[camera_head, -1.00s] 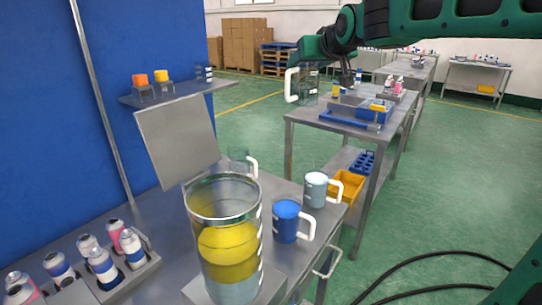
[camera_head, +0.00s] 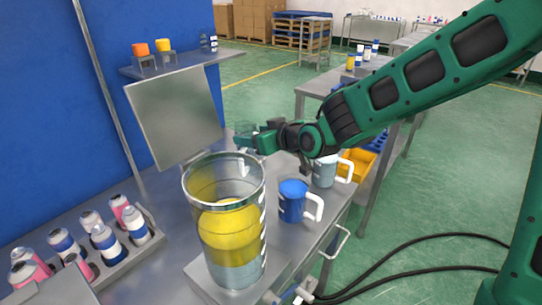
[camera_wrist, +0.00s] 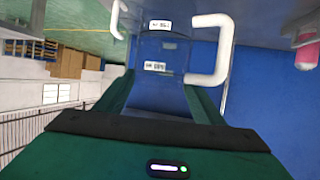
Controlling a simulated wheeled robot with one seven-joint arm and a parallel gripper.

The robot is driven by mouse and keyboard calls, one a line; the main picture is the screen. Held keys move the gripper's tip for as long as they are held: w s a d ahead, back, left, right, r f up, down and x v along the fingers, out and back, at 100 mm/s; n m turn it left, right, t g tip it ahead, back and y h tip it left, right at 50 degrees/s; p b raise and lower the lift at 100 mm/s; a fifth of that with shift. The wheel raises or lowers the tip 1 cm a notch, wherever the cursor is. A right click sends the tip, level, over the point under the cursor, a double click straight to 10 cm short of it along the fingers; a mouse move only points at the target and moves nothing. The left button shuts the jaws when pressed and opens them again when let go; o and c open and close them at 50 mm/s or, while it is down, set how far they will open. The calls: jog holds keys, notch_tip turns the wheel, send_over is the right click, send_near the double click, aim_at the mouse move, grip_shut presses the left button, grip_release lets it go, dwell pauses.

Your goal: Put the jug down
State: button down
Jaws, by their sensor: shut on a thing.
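The jug is a see-through vessel with a white handle and small white labels. In the wrist view the jug (camera_wrist: 160,90) stands out between my two green fingers, its handle to the right. In the head view my gripper (camera_head: 248,142) is shut on it over the back of the near steel bench (camera_head: 165,187), beyond the big clear container. The jug (camera_head: 244,130) shows only faintly there, partly behind my fingers. I cannot tell whether its base touches the bench. A second, smaller white handle (camera_wrist: 118,20) shows beyond it in the wrist view.
A large clear container with yellow contents (camera_head: 228,230) stands close in front. A blue mug (camera_head: 292,203) and a pale mug (camera_head: 325,172) stand to the right. A tilted steel panel (camera_head: 175,115) rises at the left. A rack of spray cans (camera_head: 105,243) sits at front left.

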jog(key=w+d+f, duration=0.3)
jog(key=w+f, duration=0.5)
jog(key=f, duration=0.1)
jog(key=shift+c, duration=2.4)
grip_release()
jog(key=shift+s+d, duration=0.1)
jog(key=v, duration=1.1)
jog(key=shift+s+d, duration=0.2)
jog(key=shift+s, duration=0.1)
jog(key=shift+r, duration=0.1)
